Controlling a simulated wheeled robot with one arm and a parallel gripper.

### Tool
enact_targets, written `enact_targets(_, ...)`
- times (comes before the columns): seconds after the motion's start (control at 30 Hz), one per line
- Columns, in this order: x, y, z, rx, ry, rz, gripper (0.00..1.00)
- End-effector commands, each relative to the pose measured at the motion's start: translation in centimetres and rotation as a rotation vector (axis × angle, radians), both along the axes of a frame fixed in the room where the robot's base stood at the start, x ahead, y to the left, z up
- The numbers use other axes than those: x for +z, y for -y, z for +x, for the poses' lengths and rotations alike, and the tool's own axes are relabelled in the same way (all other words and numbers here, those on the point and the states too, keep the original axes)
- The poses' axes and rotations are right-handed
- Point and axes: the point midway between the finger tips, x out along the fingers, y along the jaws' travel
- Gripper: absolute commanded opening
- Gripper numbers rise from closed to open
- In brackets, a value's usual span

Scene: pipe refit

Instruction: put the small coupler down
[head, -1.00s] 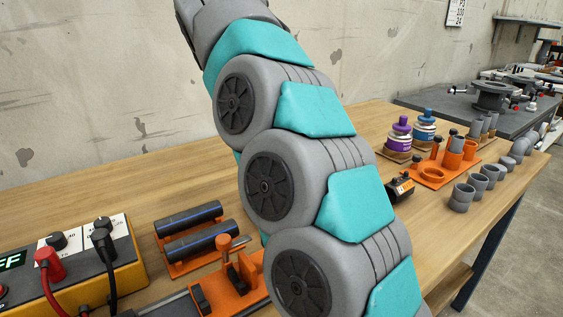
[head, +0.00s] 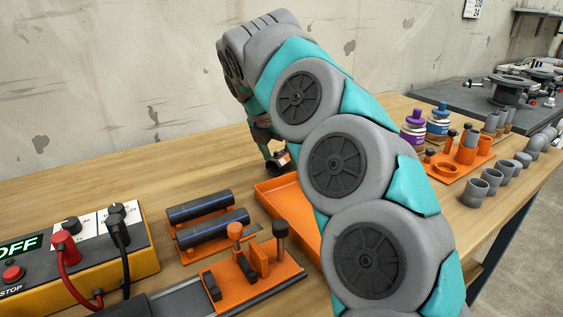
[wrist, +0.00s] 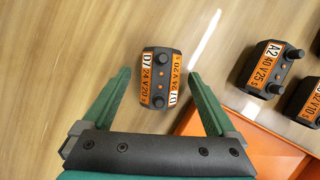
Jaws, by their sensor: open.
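In the wrist view, a small black coupler (wrist: 161,60) with orange labels marked D7, 24 V and 20 s appears to rest on the wooden table. My gripper (wrist: 158,76) is open, its green fingers on either side of this coupler with gaps showing. In the head view, my gripper (head: 274,157) is mostly hidden by my arm, low over the table near an orange tray (head: 268,198). A small black and orange piece shows beside it there; I cannot tell which coupler it is.
In the wrist view, a coupler marked A2 (wrist: 269,70) and others stand at right. The head view shows a control box (head: 120,262), an orange clamp fixture (head: 245,290), dark pipes (head: 210,230) and grey fittings (head: 478,190). Bare table lies left of the gripper.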

Motion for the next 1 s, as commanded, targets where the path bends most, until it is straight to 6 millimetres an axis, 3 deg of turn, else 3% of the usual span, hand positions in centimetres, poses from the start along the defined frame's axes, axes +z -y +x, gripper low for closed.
enact_targets(0.07,0.02,0.0,0.0,0.0,0.0,0.0,0.93)
enact_targets(0.17,0.02,0.0,0.0,0.0,0.0,0.0,0.82)
enact_targets(0.9,0.04,0.0,-0.01,0.0,0.001,0.001,0.0)
enact_targets(1.0,0.04,-0.01,-0.01,0.0,0.0,0.001,0.0)
